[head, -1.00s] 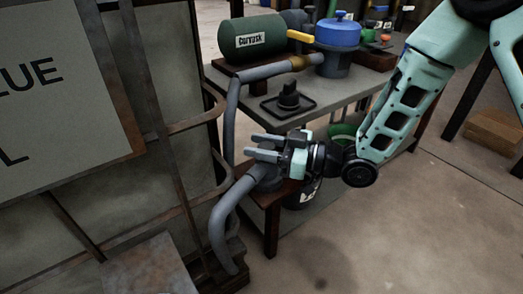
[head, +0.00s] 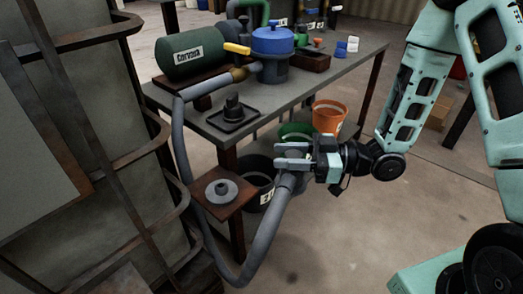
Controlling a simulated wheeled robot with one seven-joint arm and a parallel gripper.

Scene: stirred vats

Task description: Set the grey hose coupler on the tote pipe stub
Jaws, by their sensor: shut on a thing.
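My gripper (head: 292,156) is shut on the grey hose coupler (head: 289,176), in the middle of the head view. The fingers partly cover the coupler. The grey hose (head: 262,240) hangs from it, loops low near the floor and runs back up at the left toward the bench. The coupler is in the air, right of a small brown stand (head: 239,200). The caged tote (head: 120,130) fills the left side. I cannot make out its pipe stub.
A round grey fitting (head: 221,191) sits on the stand. The bench (head: 300,95) carries a green tank (head: 190,45), a blue-lidded vat (head: 272,55) and a black tray (head: 232,119). Black, green and orange (head: 328,116) buckets stand under or beside it. Floor at right front is open.

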